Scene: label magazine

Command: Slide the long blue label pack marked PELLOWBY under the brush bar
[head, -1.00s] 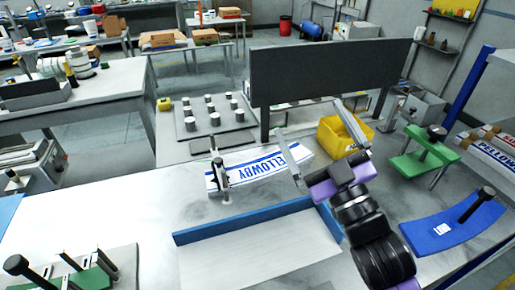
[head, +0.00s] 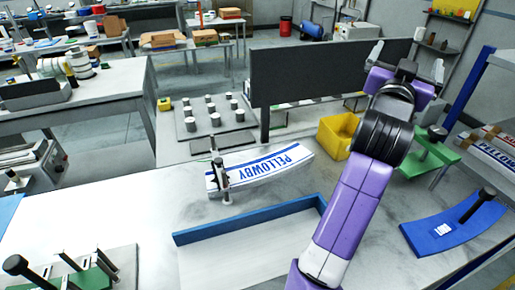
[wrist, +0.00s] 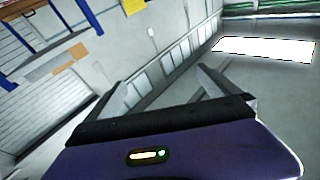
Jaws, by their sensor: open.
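The long, slightly curved white label pack (head: 268,168) has blue lettering reading PELLOWBY and blue stripes. It lies on the worktop in the middle of the head view. A narrow grey bar on posts (head: 220,172), seemingly the brush bar, crosses over its left end; a short part of the pack shows beyond it on the left. I cannot tell whether they touch. My gripper (head: 407,62) is open and empty, raised well to the right of the pack. In the wrist view its two fingers (wrist: 160,92) stand apart with only the room behind them.
A tall dark panel (head: 325,72) stands behind the pack. A yellow bin (head: 335,136), a green stand (head: 425,160) and a blue curved plate (head: 455,225) are to the right. A blue-edged tray (head: 250,262) lies in front. Another lettered pack sits on a right-hand rack (head: 490,153).

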